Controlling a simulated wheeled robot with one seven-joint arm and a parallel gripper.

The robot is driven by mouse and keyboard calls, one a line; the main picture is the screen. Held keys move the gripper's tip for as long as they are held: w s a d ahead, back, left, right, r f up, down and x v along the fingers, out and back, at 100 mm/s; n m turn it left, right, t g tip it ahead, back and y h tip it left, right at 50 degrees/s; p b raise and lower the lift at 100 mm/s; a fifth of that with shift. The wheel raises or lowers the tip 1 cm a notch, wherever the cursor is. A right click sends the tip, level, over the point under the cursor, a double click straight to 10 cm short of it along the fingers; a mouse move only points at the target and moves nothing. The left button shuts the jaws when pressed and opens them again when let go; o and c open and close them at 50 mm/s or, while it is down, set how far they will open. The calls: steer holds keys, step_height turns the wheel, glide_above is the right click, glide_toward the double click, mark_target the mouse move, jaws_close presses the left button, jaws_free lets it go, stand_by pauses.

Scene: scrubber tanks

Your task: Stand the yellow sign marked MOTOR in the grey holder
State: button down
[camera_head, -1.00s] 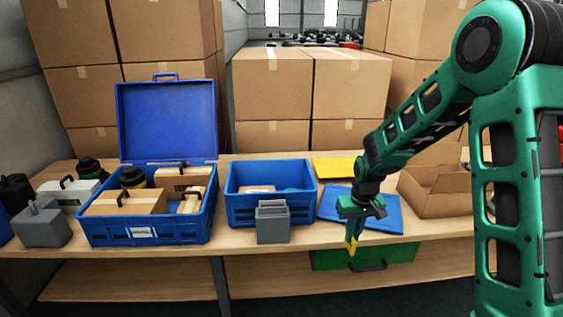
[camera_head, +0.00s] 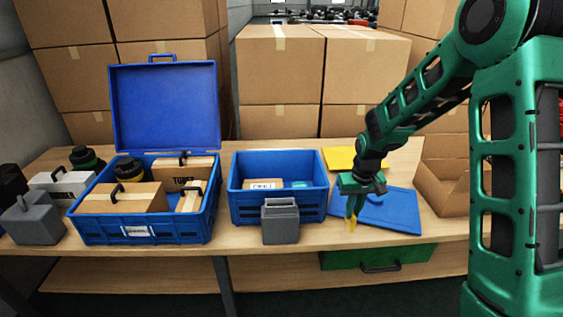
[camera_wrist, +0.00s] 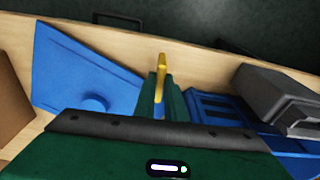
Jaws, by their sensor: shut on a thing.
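My gripper (camera_head: 353,208) is shut on a thin yellow piece, which I take to be the sign (camera_head: 352,224). The sign hangs below the fingers, seen nearly edge-on, so no lettering shows. In the wrist view the fingers (camera_wrist: 160,95) hold the sign (camera_wrist: 161,72) between them, its tip sticking out beyond. The grey holder (camera_head: 281,221) stands at the table's front edge, left of my gripper and apart from it. It also shows at the right of the wrist view (camera_wrist: 262,90). The sign is above the table and does not touch the holder.
A blue bin (camera_head: 236,205) stands right behind the holder. A flat blue panel (camera_head: 400,213) lies behind and right of my gripper, with a yellow sheet (camera_head: 338,158) beyond. An open blue case (camera_head: 75,228) is at left, a cardboard tray (camera_head: 452,190) at right.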

steer(key=shift+d, duration=0.3)
